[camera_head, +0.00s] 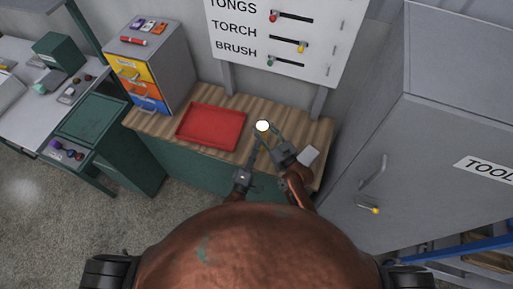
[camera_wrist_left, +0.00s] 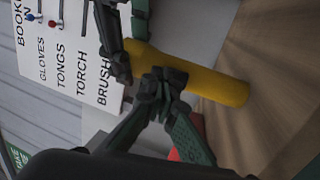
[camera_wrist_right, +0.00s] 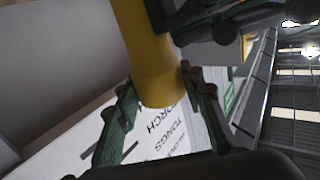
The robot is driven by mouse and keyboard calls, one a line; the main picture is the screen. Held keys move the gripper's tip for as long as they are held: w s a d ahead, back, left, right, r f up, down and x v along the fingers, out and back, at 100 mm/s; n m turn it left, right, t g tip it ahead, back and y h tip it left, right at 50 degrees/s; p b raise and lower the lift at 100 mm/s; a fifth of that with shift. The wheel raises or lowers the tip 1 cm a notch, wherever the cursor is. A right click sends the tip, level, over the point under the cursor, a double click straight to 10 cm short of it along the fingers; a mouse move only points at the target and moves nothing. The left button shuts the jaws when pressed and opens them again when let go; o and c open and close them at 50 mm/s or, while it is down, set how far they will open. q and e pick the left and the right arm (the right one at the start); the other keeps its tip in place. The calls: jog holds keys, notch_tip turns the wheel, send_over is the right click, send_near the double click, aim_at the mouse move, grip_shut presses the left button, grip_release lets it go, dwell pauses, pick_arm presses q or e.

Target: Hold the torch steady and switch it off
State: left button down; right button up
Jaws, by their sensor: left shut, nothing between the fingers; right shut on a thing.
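The yellow torch shows in the left wrist view (camera_wrist_left: 222,88) and the right wrist view (camera_wrist_right: 150,65). In the head view its round end (camera_head: 262,126) glows white above the bench. My right gripper (camera_head: 266,136) is shut around the torch body, with a finger on either side in the right wrist view (camera_wrist_right: 160,88). My left gripper (camera_head: 255,151) is shut and empty just below it. In the left wrist view its closed fingertips (camera_wrist_left: 160,78) are at a dark part on the torch's side; I cannot tell whether they touch. The fingertips hide part of the torch.
A red tray (camera_head: 240,128) lies on the wooden bench (camera_head: 160,124), left of my grippers. A drawer unit (camera_head: 172,60) stands at the bench's left end. A labelled board (camera_head: 240,68) hangs behind. A grey cabinet (camera_head: 430,130) closes off the right side. A pale block (camera_head: 308,155) is beside my right gripper.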

pick_arm(q)
jog(key=shift+r, duration=0.1)
jog(key=s+a+r, duration=0.3)
jog(key=s+a, duration=0.1)
jog(key=s, duration=0.8)
jog(key=shift+s+a+r, duration=0.2)
jog(key=shift+s, duration=0.1)
pick_arm(e)
jog(key=o, duration=1.3)
jog(key=shift+o, duration=0.2)
